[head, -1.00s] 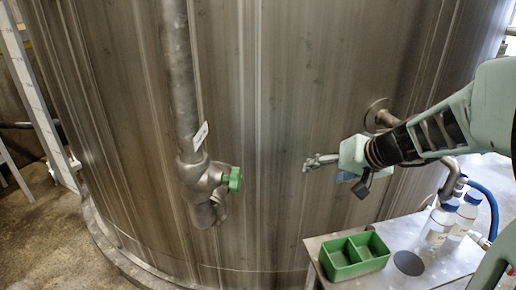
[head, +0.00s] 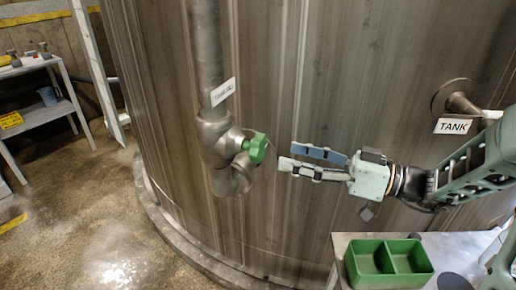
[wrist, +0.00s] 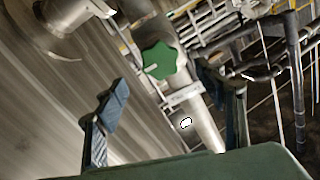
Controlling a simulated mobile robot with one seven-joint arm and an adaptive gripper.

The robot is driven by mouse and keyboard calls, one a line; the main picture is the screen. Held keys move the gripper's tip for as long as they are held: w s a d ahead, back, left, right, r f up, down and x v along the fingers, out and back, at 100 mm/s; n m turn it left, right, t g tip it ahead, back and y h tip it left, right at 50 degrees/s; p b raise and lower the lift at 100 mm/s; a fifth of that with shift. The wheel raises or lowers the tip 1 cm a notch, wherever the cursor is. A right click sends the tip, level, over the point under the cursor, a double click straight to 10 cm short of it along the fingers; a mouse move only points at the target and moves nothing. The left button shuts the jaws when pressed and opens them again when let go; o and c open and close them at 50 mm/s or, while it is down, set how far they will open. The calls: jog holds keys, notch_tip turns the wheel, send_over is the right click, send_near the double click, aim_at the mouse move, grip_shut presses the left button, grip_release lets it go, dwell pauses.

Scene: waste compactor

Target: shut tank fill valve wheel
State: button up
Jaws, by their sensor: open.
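The green valve wheel (head: 257,148) sits on a grey valve body (head: 222,140) at the lower part of a vertical pipe in front of the tank. A white label (head: 223,92) hangs on the pipe above it. My gripper (head: 287,159) is open and empty, to the right of the wheel and apart from it, pointing toward it. In the wrist view the green wheel (wrist: 159,61) shows beyond my two blue-padded fingers, between them in the picture and higher up. A light mark shows on the wheel's face there.
The large metal tank (head: 330,70) fills the background. A TANK sign (head: 453,126) hangs by a pipe stub at right. A small table (head: 342,246) with a green two-part bin (head: 388,278) stands below my arm. A shelf (head: 45,106) stands at far left.

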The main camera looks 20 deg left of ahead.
aim_at(263, 149)
jog(key=a, duration=0.6)
jog(key=w+a, duration=0.1)
jog(key=a, duration=0.2)
jog(key=shift+a, duration=0.15)
jog(key=c, duration=1.2)
